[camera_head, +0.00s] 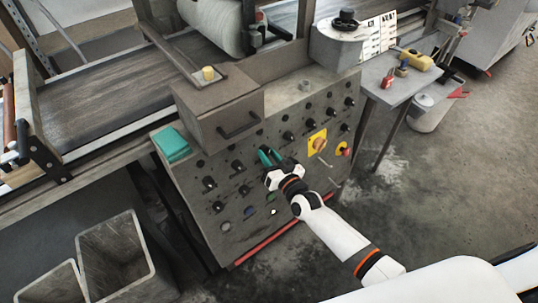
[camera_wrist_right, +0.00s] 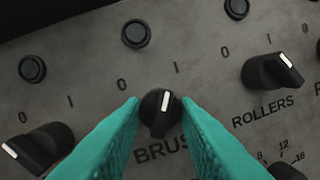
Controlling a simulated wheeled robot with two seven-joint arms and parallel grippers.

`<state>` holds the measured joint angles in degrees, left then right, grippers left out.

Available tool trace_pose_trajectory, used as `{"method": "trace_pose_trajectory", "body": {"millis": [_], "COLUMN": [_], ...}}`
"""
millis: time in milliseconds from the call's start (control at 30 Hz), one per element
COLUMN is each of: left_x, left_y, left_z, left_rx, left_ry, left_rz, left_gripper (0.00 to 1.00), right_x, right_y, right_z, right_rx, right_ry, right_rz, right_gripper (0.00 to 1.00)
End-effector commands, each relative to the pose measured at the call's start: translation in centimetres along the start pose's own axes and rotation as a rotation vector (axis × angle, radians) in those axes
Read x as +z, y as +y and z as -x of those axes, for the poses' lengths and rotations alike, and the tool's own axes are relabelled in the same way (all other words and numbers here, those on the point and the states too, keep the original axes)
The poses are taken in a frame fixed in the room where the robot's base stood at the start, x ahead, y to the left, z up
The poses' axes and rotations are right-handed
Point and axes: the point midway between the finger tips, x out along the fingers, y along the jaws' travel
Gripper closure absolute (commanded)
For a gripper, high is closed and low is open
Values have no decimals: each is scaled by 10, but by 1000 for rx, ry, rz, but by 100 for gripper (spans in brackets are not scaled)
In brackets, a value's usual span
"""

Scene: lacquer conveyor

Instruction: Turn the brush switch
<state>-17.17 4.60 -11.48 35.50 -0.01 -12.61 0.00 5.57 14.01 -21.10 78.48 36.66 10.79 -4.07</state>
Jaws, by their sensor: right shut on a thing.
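The brush switch (camera_wrist_right: 158,122) is a round black knob with a white mark, above the partly hidden letters "BRUS". Its mark points up and slightly right, toward the "I"; the "0" is at its upper left. My right gripper (camera_wrist_right: 160,108) has its teal fingers on both sides of the knob, shut on it. In the head view, my right gripper (camera_head: 268,156) reaches the sloped control panel (camera_head: 225,190) from the lower right and hides the knob there. My left gripper is not in view.
The rollers knob (camera_wrist_right: 272,71) is right of the brush switch, and another black knob (camera_wrist_right: 35,150) is at left. Round black buttons (camera_wrist_right: 136,33) sit above. Open floor lies at right.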

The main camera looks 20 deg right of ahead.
Motion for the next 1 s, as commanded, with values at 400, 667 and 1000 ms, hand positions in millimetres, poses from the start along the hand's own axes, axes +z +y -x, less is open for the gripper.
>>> {"method": "trace_pose_trajectory", "body": {"millis": [400,667,1000], "left_x": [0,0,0], "left_y": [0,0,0], "left_z": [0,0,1], "left_rx": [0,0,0], "left_ry": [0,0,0], "left_rz": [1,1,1], "left_gripper": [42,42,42], "right_x": [-1,0,-1], "right_y": [0,0,-1], "right_z": [0,0,24], "right_rx": [-2,-1,-2], "right_ry": [2,1,3], "right_rz": [-7,-5,-5], "right_gripper": [67,51,51]}}
